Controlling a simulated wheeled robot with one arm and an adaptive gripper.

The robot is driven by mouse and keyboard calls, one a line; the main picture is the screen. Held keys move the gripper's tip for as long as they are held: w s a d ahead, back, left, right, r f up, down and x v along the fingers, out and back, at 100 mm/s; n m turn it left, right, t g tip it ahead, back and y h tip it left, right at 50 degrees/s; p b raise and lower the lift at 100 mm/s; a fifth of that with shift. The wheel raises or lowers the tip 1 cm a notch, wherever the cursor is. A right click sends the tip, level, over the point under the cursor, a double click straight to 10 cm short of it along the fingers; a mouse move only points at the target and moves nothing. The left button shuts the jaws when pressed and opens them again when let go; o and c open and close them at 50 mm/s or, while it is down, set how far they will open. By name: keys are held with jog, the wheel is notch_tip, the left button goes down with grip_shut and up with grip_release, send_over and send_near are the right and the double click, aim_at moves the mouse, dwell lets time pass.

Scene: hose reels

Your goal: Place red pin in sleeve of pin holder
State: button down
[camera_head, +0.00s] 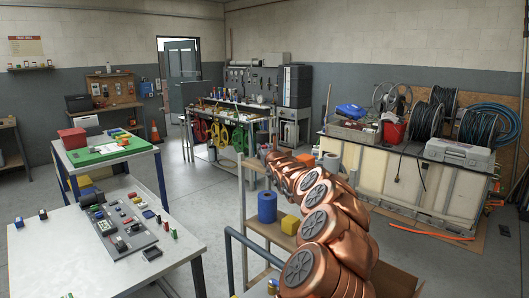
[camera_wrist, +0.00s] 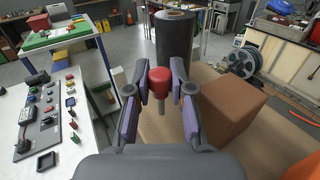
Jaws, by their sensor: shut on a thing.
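In the wrist view my gripper (camera_wrist: 160,78) is shut on a red pin (camera_wrist: 160,80). The pin's rounded red head sits between the two fingers, and its thin grey shank (camera_wrist: 161,107) hangs below it, free of any surface. In the head view my copper arm reaches up from the lower right; its gripper and the red pin cannot be made out there. I cannot pick out the pin holder or its sleeve with certainty in either view.
In the wrist view a dark upright cylinder (camera_wrist: 174,40) stands beyond the pin, and a brown block (camera_wrist: 232,105) is right of my gripper. A white table (camera_head: 75,260) bears a grey panel (camera_head: 138,243) of small parts. A blue cylinder (camera_head: 267,206) stands on a wooden shelf.

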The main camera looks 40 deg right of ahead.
jog(key=shift+f, duration=0.8)
jog(key=shift+f, duration=0.15)
jog(key=c, duration=1.3)
grip_release()
